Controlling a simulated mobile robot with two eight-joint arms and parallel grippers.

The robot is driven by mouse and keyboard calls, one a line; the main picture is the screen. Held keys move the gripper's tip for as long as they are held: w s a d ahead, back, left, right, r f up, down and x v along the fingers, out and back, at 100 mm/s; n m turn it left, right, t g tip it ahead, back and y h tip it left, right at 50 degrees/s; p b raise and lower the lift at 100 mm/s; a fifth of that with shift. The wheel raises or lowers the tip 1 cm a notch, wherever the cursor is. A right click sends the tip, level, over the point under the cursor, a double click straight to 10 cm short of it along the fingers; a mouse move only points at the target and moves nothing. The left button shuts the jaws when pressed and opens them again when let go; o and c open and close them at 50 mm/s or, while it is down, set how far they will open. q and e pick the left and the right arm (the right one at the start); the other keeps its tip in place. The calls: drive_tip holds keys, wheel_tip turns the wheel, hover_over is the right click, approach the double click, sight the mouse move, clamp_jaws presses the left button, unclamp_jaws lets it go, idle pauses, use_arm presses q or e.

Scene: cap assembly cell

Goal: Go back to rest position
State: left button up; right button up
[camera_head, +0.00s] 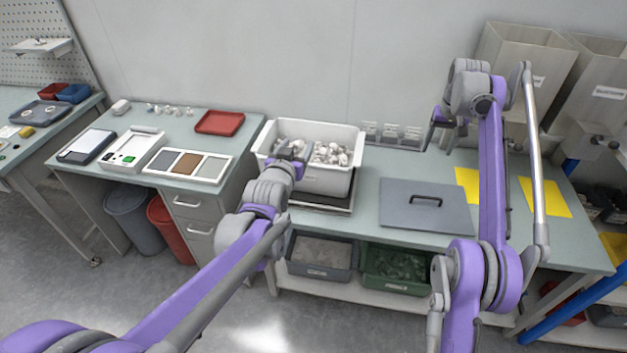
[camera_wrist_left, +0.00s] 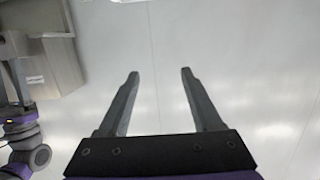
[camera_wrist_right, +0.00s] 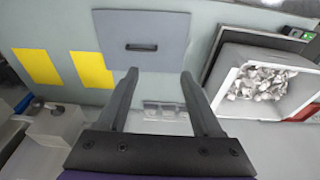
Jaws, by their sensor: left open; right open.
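My left gripper (camera_head: 291,150) is in front of the white bin in the head view, its fingers partly hard to make out. In the left wrist view my left gripper (camera_wrist_left: 160,75) is open and empty, with only pale wall between its fingers. My right gripper (camera_head: 438,133) is raised above the back of the bench, near the wall. In the right wrist view my right gripper (camera_wrist_right: 160,75) is open and empty, with the bench and grey lid beyond its fingertips.
A white bin (camera_head: 325,182) of pale parts stands on the bench. A grey lid (camera_head: 425,215) with a black handle lies right of it, near two yellow patches (camera_head: 545,197). Tall grey hoppers (camera_head: 585,95) stand at the right. A red tray (camera_head: 219,122) lies on the left table.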

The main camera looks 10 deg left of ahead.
use_arm(q)
drive_tip(key=shift+w+a+f, duration=0.1)
use_arm(e)
drive_tip(key=shift+w+a, duration=0.1)
idle(0.3)
